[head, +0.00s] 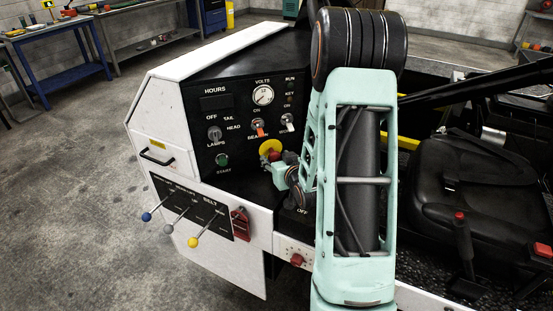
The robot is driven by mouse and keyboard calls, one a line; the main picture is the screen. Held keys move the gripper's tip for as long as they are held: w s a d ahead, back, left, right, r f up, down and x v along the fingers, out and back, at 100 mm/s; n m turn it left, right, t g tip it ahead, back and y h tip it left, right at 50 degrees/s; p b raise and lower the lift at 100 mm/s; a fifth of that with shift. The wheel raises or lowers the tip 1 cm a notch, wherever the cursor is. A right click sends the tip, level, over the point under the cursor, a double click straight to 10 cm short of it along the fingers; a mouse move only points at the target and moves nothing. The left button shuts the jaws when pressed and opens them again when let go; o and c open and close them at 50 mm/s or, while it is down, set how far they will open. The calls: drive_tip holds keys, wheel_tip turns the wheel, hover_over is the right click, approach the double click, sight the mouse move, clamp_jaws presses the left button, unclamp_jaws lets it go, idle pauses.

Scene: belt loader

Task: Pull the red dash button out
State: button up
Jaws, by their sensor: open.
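The red dash button (275,156) shows in front of a round yellow plate (270,146) on the black dash panel, right of the green start button. My gripper (279,166) is at the button, small and partly hidden by my own mint-green arm. It is open. The fingertips are too small to tell whether they touch the button or sit around it. The button's lower right side is hidden by my gripper and wrist.
The black dash (240,120) also holds a gauge (263,95), toggle switches and a lamp knob (214,133). Three ball-ended levers stick out at the lower left, beside a red guarded switch (240,223). A black seat (460,175) is at right. Open floor lies at left.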

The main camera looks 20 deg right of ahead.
drive_tip(key=v, duration=0.7)
drive_tip(key=shift+s+r, duration=0.15)
drive_tip(key=shift+s, duration=0.1)
idle(0.3)
